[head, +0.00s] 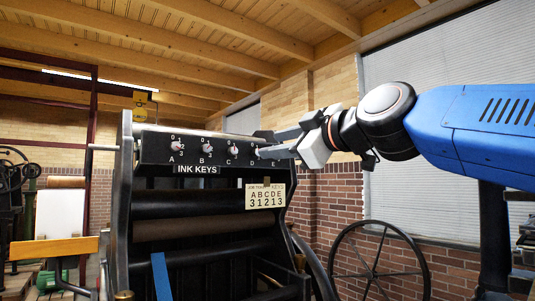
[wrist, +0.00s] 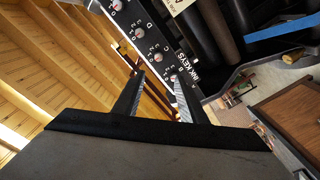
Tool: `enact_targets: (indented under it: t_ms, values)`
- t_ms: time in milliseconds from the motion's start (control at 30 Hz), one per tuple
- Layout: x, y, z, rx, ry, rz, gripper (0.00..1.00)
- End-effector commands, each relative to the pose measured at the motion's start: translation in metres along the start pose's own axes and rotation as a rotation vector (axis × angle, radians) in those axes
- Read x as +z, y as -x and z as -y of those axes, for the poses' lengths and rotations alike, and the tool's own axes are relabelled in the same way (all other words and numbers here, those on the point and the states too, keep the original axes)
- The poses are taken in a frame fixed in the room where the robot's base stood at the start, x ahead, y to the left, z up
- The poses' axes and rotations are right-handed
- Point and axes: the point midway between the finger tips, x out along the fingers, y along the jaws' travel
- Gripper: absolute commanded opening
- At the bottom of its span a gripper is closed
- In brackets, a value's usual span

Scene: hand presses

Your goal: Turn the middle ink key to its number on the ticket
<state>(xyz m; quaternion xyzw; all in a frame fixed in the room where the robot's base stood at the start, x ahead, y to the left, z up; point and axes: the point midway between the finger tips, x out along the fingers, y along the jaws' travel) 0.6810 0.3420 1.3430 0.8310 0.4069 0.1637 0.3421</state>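The middle ink key, C (head: 234,148), is a small round knob with a red mark on the black key panel (head: 222,160). Its exact setting is too small to read. The ticket (head: 265,195) below the panel lists A B C D E over 3 1 2 1 3, so C stands over 2. My gripper (head: 266,143) is at the panel's right end, right of key C, and covers key E. In the wrist view my gripper (wrist: 160,77) has its two fingers apart with nothing held, near the row of keys. I cannot tell which key lies between them.
Keys A (head: 179,147) and B (head: 207,147) are to the left of C. Black rollers (head: 200,207) lie below the panel. A large spoked wheel (head: 378,265) stands to the right. A yellow tag (head: 140,106) is above the panel's left end.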

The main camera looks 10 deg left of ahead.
Motion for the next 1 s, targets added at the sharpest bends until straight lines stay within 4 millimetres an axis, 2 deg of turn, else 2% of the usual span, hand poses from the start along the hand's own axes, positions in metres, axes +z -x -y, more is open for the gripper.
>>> enact_targets:
  t_ms: [267, 1000]
  values:
    - [-0.004, -0.024, -0.001, 0.001, 0.007, -0.008, 0.38]
    - [-0.004, -0.14, 0.0, 0.002, 0.006, -0.006, 0.38]
